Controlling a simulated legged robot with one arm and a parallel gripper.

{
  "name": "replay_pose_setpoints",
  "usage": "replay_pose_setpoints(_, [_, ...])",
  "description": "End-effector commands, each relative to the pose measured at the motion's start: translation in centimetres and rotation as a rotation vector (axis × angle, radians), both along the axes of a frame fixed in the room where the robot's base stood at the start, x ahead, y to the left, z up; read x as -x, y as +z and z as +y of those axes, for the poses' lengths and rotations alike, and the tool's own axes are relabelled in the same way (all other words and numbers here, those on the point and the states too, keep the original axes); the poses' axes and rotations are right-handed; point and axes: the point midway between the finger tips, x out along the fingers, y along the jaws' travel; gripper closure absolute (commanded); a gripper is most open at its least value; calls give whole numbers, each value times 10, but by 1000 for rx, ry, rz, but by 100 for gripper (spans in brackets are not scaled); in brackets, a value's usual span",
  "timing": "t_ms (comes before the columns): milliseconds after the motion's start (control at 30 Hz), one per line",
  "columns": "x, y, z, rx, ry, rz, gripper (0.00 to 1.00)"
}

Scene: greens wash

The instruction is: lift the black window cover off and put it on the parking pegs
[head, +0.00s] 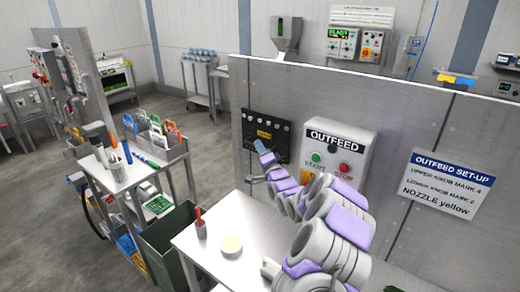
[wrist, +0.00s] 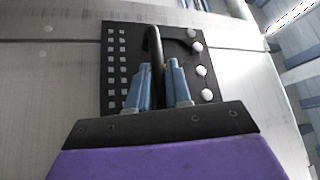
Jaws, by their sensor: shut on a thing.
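The black window cover (head: 284,143) is a flat dark plate upright against the grey wall panel, left of the OUTFEED box. It has a row of round white knobs along its top and a yellow label. In the wrist view the cover (wrist: 118,38) shows small pale squares on one side and the knobs on the other. A black curved handle (wrist: 154,42) stands out from it. My gripper (head: 261,146) is in front of the cover, its blue fingers shut on the handle; it also shows in the wrist view (wrist: 158,75). I cannot make out the parking pegs.
The OUTFEED box (head: 337,150) with its buttons is close on the right, with a set-up sign (head: 450,184) beyond. A cluttered cart stands left.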

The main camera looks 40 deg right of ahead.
Motion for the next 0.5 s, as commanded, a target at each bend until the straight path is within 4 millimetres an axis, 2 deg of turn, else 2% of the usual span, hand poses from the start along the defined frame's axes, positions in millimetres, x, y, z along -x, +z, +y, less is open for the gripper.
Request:
replay_pose_setpoints(100, [0, -2, 0, -2, 0, 3, 100])
replay_pose_setpoints(133, [0, -2, 0, -2, 0, 3, 81])
replay_pose_setpoints(433, [0, -2, 0, -2, 0, 3, 52])
replay_pose_setpoints(500, [0, -2, 0, -1, 1, 3, 52])
